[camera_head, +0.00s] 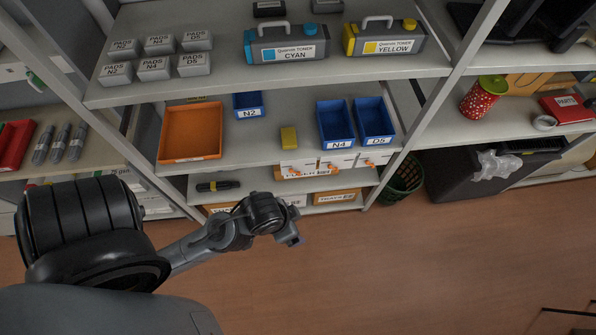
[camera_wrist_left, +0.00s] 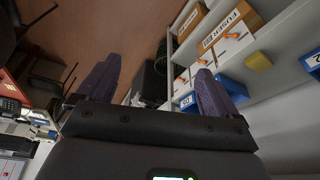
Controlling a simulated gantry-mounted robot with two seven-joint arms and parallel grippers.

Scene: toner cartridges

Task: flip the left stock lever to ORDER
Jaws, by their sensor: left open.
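Three small orange levers stick out from the white units under the blue bins. The left stock lever (camera_head: 293,171) is on the leftmost unit, below the yellow block; it also shows in the left wrist view (camera_wrist_left: 222,36). The middle lever (camera_head: 331,167) and right lever (camera_head: 368,162) are beside it. Their labels are too small to read. My left gripper (camera_head: 292,241) is in front of the shelf, below the levers and apart from them. Its two dark fingers (camera_wrist_left: 157,88) are spread and empty in the left wrist view. My right gripper is out of view.
Blue bins N4 (camera_head: 335,124) and D5 (camera_head: 373,121) stand above the units. A yellow block (camera_head: 289,138) and an orange tray (camera_head: 190,133) are to their left. A green basket (camera_head: 403,178) stands right of the shelf post. The floor in front is clear.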

